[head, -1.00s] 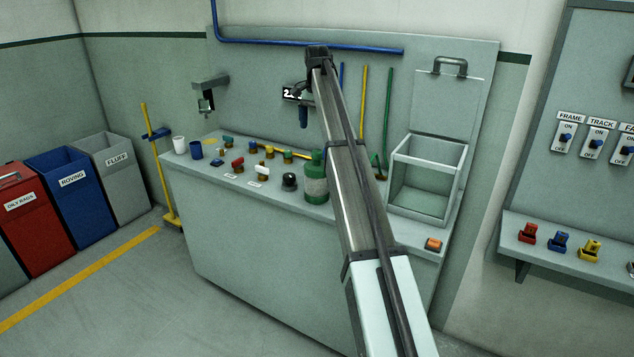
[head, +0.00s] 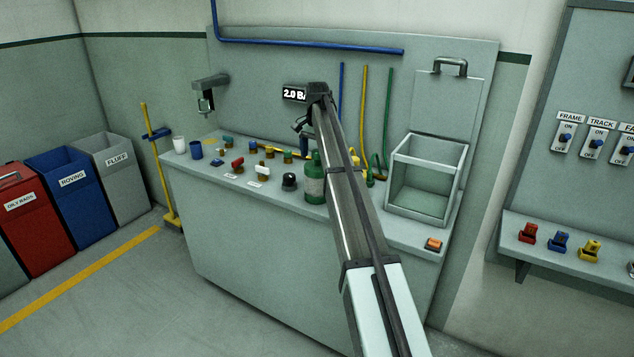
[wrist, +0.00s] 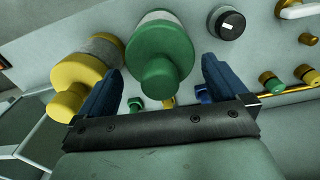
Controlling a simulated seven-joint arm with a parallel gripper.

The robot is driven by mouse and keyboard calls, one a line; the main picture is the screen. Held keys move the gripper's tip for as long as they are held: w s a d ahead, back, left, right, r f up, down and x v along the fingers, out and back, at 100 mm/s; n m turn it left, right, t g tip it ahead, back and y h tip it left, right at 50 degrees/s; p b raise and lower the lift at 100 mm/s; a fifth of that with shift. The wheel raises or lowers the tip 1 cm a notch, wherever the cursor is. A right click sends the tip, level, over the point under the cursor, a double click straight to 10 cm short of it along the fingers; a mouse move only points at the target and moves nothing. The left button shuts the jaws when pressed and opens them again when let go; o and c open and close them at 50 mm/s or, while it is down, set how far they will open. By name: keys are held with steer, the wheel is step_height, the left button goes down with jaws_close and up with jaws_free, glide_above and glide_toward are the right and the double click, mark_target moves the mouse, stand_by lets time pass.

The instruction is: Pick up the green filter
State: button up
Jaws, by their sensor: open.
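The green filter (head: 315,180) is an upright green cylinder with a grey band, standing on the bench just left of my arm in the head view. In the wrist view the green filter (wrist: 160,50) shows end-on, its round knob ahead of and between the blue fingers. My gripper (head: 302,128) is above and behind the filter in the head view. The gripper (wrist: 160,76) is open, with nothing held; I see no finger touching the filter. A yellow filter (wrist: 80,75) of the same shape is close beside the left finger in the wrist view; my arm mostly hides it in the head view.
A black knob (head: 289,181) stands left of the green filter. Several coloured valves (head: 238,164) line the bench farther left. An open grey bin (head: 420,190) stands to the right. Blue, yellow and green pipes (head: 388,115) run down the back panel.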

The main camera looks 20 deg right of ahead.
mark_target(317, 165)
steer(key=shift+f, duration=1.6)
steer(key=shift+c, duration=0.3)
steer(key=c, duration=1.3)
